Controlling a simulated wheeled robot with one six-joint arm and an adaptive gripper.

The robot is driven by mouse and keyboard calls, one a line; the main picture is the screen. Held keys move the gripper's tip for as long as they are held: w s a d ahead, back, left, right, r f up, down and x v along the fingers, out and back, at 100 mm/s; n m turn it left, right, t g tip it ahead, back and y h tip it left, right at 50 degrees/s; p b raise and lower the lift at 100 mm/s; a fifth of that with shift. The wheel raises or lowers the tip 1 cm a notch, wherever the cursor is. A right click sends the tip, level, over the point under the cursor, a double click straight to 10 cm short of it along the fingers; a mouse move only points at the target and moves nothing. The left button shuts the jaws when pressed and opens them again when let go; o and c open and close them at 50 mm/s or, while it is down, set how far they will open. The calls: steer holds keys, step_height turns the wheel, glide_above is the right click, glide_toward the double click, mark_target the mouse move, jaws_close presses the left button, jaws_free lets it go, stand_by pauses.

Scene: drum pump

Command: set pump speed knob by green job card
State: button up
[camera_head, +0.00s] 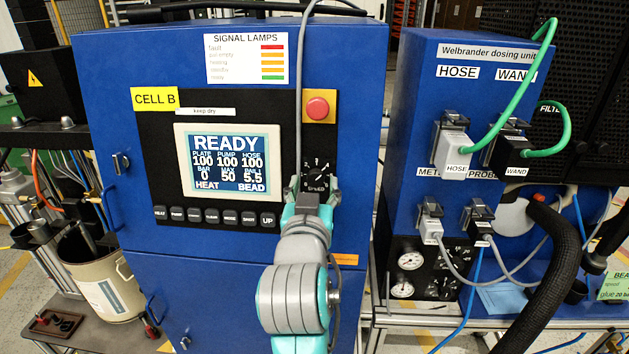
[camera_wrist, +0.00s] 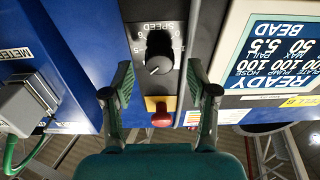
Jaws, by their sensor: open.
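The black speed knob (camera_head: 317,172) sits on a dark dial plate right of the screen. In the wrist view the knob (camera_wrist: 159,52) shows upside down, with a white pointer line and the word SPEED above it. My gripper (camera_head: 312,196) is in front of the knob in the head view and hides part of the dial. In the wrist view my gripper (camera_wrist: 159,78) is open, one finger on each side of the knob, apart from it. A green card (camera_head: 614,287) is cut off at the right edge; its text is only partly readable.
A red stop button (camera_head: 317,107) on a yellow plate is above the knob; it shows near the fingers in the wrist view (camera_wrist: 161,117). The screen (camera_head: 229,160) reads READY. A grey cable hangs near the dial. The blue dosing unit (camera_head: 410,130) is at right.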

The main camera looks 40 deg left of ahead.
mark_target(315, 178)
steer(key=shift+x, duration=1.2)
jaws_close()
steer(key=shift+n, duration=0.4)
